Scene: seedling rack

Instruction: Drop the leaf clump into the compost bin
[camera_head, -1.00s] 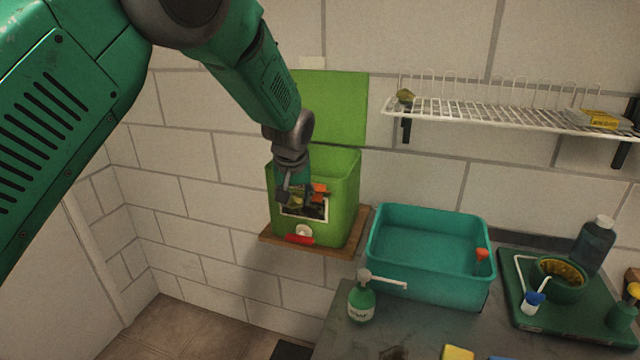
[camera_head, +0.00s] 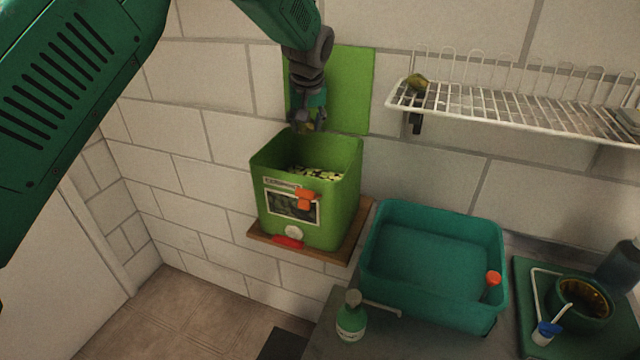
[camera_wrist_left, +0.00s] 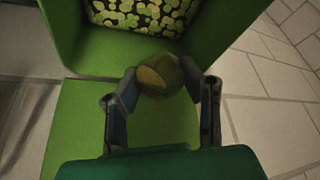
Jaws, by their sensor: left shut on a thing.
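The green compost bin (camera_head: 340,205) stands open on a wooden wall shelf, its green lid (camera_head: 350,90) upright against the wall behind. Leafy-patterned contents show inside it. My left gripper (camera_head: 308,126) is above the bin's back part, pointing down. In the left wrist view, the gripper (camera_wrist_left: 160,82) is shut on the leaf clump (camera_wrist_left: 158,78), a rounded olive-green lump between the two fingers. The bin's inside (camera_wrist_left: 190,50) lies beyond it. In the head view the clump is small and mostly hidden by the fingers. My right gripper is not in view.
A teal tub (camera_head: 430,255) stands on the counter right of the bin, with a spray bottle (camera_head: 351,318) in front. A green tray (camera_head: 525,300) with a pot is at right.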

